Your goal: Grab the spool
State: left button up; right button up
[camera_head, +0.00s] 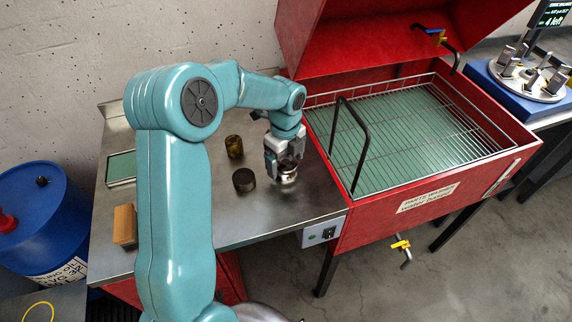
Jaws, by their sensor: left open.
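My left gripper (284,168) points down over the steel bench, just left of the red washer. It is open, with its fingers around or just above a small shiny round metal piece (288,179), which may be the spool. The gripper hides most of this piece, so I cannot tell whether the fingers touch it. A brassy, dark-mottled cylinder (234,147) stands upright to the left and behind. A short dark cylinder (244,181) stands just left of the gripper. My right gripper is out of view.
The red parts washer (425,192) stands open on the right, with a wire basket (432,130) inside. A tan block (124,225) and a green-topped tray (121,168) lie on the bench (262,226) at left. The bench front is clear.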

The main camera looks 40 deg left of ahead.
pick_arm(q)
jog(key=shift+f, duration=0.55)
jog(key=shift+s+d, duration=0.1)
jog(key=shift+s, duration=0.05)
jog(key=c, duration=1)
jog(key=shift+c, duration=0.7)
jog(key=shift+r, duration=0.15)
